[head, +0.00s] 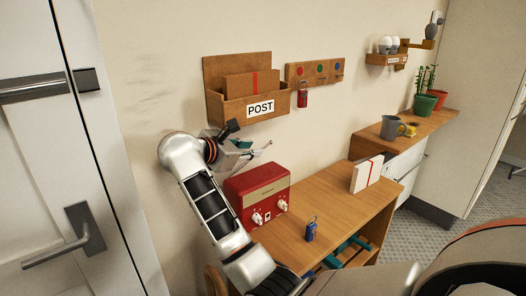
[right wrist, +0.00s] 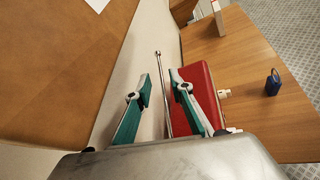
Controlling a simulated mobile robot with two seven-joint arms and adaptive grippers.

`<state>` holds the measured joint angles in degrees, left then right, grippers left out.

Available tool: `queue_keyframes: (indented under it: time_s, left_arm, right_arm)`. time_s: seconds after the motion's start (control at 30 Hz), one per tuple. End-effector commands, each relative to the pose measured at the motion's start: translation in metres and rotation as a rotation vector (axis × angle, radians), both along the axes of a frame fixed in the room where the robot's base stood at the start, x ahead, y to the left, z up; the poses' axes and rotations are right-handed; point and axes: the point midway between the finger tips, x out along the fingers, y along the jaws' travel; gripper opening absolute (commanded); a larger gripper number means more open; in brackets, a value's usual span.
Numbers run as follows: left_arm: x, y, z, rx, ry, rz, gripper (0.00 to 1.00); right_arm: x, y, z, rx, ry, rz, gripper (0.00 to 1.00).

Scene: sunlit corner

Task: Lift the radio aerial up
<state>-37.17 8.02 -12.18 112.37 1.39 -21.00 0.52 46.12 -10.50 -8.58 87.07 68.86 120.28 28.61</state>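The red radio (head: 257,194) stands on the wooden desk against the wall, with white knobs on its front. It also shows in the right wrist view (right wrist: 203,88). Its thin metal aerial (right wrist: 159,75) shows in the right wrist view, running between my right gripper's two fingers with a small round tip beyond them. My right gripper (head: 254,151) is above the radio near the wall. In the right wrist view the gripper (right wrist: 160,92) has its teal-and-grey fingers apart, with visible gaps to the aerial. The aerial's lower end is hard to make out. My left gripper is not in view.
A wooden POST box (head: 222,105) hangs on the wall above the radio. A shelf behind holds a grey mug (head: 390,128). A door is at left.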

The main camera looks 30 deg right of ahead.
Motion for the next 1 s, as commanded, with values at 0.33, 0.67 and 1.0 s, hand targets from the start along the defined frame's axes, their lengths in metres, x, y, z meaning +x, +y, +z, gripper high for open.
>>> queue_keyframes:
  time_s: [0.33,0.67,1.0]
  left_arm:
    - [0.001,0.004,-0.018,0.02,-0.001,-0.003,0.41]
    - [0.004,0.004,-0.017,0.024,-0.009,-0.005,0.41]
    - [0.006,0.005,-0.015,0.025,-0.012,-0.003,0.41]
  right_arm:
    - [0.021,-0.053,-0.025,-0.002,0.003,-0.001,0.22]
    - [0.026,-0.065,-0.027,-0.001,0.0,0.001,0.22]
    - [0.026,-0.065,-0.027,-0.001,0.001,0.0,0.0]
